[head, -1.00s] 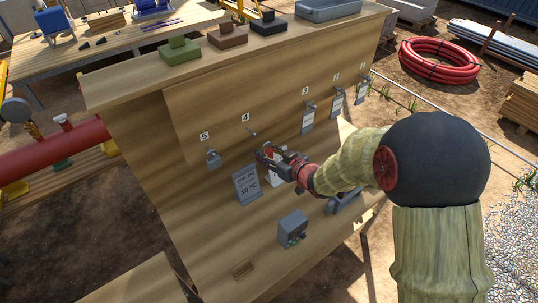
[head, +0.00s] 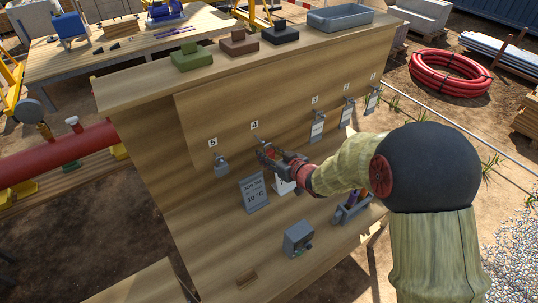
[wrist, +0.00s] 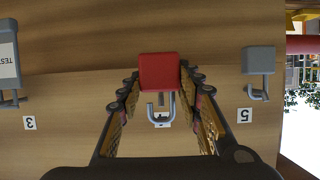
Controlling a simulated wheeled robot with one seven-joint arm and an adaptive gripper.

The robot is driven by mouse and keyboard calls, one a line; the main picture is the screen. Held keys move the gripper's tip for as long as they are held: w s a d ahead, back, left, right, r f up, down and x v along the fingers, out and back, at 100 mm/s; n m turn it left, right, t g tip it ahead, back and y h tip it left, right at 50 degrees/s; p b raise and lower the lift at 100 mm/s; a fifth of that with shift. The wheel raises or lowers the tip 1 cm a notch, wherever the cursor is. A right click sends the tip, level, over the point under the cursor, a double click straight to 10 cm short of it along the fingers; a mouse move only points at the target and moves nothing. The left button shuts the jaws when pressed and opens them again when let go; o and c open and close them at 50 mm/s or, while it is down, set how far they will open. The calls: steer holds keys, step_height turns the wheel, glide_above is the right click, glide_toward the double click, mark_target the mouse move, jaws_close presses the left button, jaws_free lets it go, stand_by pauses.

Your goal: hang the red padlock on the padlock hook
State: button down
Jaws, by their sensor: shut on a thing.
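The red padlock (wrist: 158,72) is held between the fingertips of my gripper (wrist: 160,92) in the wrist view, which shows the board upside down. A grey curved metal piece (wrist: 161,104) shows at the padlock, in front of the label 4; I cannot tell whether shackle and hook are engaged. In the head view my gripper (head: 266,155) is at the board, just below the padlock hook (head: 258,139) under label 4. The padlock is mostly hidden by my gripper there.
A grey padlock (head: 221,166) hangs under label 5, left of my gripper. Tags (head: 317,129) hang under labels 3, 2 and 1 to the right.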

steer(key=shift+w+a, duration=0.25)
steer(key=shift+w, duration=0.05)
stand_by(0.4)
steer(key=shift+w+a, duration=0.6)
steer(key=shift+w, duration=0.3)
steer(key=shift+w+a, duration=0.6)
steer(key=shift+w, duration=0.3)
steer(key=shift+f+b, duration=0.1)
steer(key=shift+b, duration=0.25)
steer(key=shift+f+b, duration=0.4)
steer(key=shift+f, duration=0.1)
steer(key=c, duration=1.2)
jaws_free()
steer(key=o, duration=0.5)
steer(key=shift+f, duration=0.1)
steer(key=shift+f+b, duration=0.55)
steer(key=shift+f, duration=0.1)
